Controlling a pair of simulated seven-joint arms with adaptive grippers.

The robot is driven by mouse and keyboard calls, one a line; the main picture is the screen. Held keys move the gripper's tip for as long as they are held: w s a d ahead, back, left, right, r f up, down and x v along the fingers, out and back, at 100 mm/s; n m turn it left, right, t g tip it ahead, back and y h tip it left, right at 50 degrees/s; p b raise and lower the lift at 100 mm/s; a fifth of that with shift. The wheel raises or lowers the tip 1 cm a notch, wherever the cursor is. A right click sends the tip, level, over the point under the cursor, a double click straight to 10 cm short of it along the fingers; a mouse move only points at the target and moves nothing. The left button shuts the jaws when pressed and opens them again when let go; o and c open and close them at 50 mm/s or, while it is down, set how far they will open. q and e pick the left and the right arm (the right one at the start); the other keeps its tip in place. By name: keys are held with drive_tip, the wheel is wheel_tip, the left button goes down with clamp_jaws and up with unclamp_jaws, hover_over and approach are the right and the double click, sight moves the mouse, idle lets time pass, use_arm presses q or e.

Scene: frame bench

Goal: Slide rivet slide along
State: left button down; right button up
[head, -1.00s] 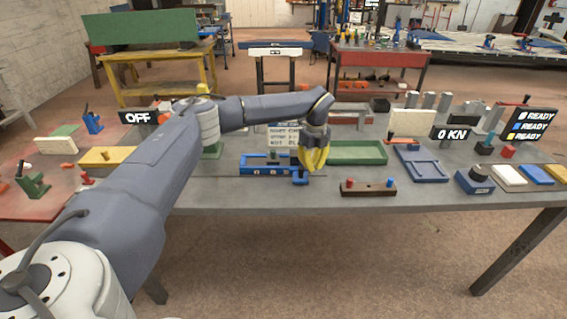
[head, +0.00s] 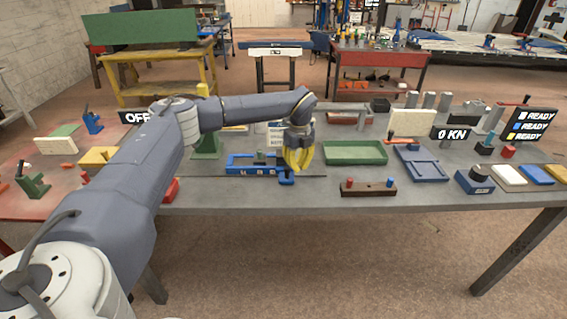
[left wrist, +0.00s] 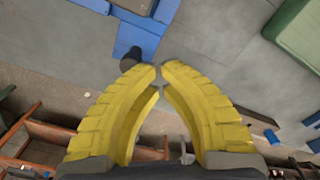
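The rivet slide, a small blue block (head: 286,179), sits on a thin rail at the front of the blue fixture (head: 240,170). In the left wrist view the blue block (left wrist: 142,38) shows with a dark round knob (left wrist: 131,58) at its near end. My left gripper (head: 299,167) has yellow fingers pointing down, just right of the slide. In the left wrist view its fingertips (left wrist: 160,72) are nearly together with nothing between them. The knob is beside the left fingertip; I cannot tell whether they touch. My right gripper is not in view.
A green tray (head: 355,145) lies right of the gripper. A dark block with red and blue pegs (head: 368,190) stands at the front edge. A green stand (head: 206,148) is behind my left arm. The rail runs across bare grey bench.

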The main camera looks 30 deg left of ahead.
use_arm(q)
drive_tip(key=shift+s+a, duration=1.3)
drive_tip(key=shift+a, duration=0.65)
drive_tip(key=shift+s+a, duration=1.3)
drive_tip(key=shift+a, duration=0.6)
drive_tip(key=shift+s+a, duration=1.3)
drive_tip(key=shift+a, duration=0.65)
drive_tip(key=shift+s+a+f, duration=0.1)
drive_tip(key=shift+s+a, duration=0.25)
drive_tip(key=shift+a, duration=0.2)
drive_tip(key=shift+s+a, duration=0.3)
drive_tip(key=shift+a, duration=0.25)
drive_tip(key=shift+s+a, duration=0.4)
drive_tip(key=shift+a, duration=0.1)
drive_tip(key=shift+s+a, duration=0.8)
drive_tip(key=shift+a, duration=0.45)
drive_tip(key=shift+s+a, duration=0.8)
drive_tip(key=shift+a, duration=0.4)
drive_tip(key=shift+s+a, duration=0.8)
drive_tip(key=shift+a, duration=0.45)
drive_tip(key=shift+d, duration=0.15)
drive_tip(key=shift+w+d, duration=0.45)
drive_tip(key=shift+d, duration=0.1)
